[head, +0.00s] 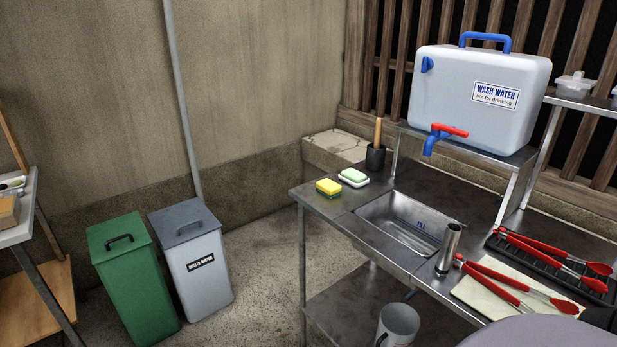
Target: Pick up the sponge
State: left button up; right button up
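The sponge (328,187) is yellow on top with a dark green layer below. It lies flat near the left front corner of the metal sink table (340,205), left of the sink basin (405,228). Just behind it and to its right, a pale green soap bar (354,175) rests on a small white dish; a narrow gap seems to separate them. Nothing covers the sponge. Neither of my grippers is in view.
A white wash water tank (470,95) with a blue tap stands above the sink. A dark holder (375,158) is behind the soap. Red tongs (520,285) and a steel cylinder (449,248) are at right. Green (135,285) and grey (195,265) bins stand left on open floor.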

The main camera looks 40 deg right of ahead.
aim_at(330, 190)
jog(key=i+j+z, duration=0.1)
jog(key=i, duration=1.05)
jog(key=i+z, duration=0.3)
jog(key=z, duration=0.2)
jog(key=i+j+z, duration=0.25)
jog(key=z, duration=0.2)
jog(key=i+j+z, duration=0.1)
jog(key=z, duration=0.35)
jog(key=i+j+z, duration=0.1)
jog(key=z, duration=0.3)
jog(key=j+z, duration=0.2)
jog(key=z, duration=0.25)
jog(key=i+j+z, duration=0.1)
jog(key=z, duration=0.35)
jog(key=j+z, duration=0.3)
jog(key=z, duration=0.15)
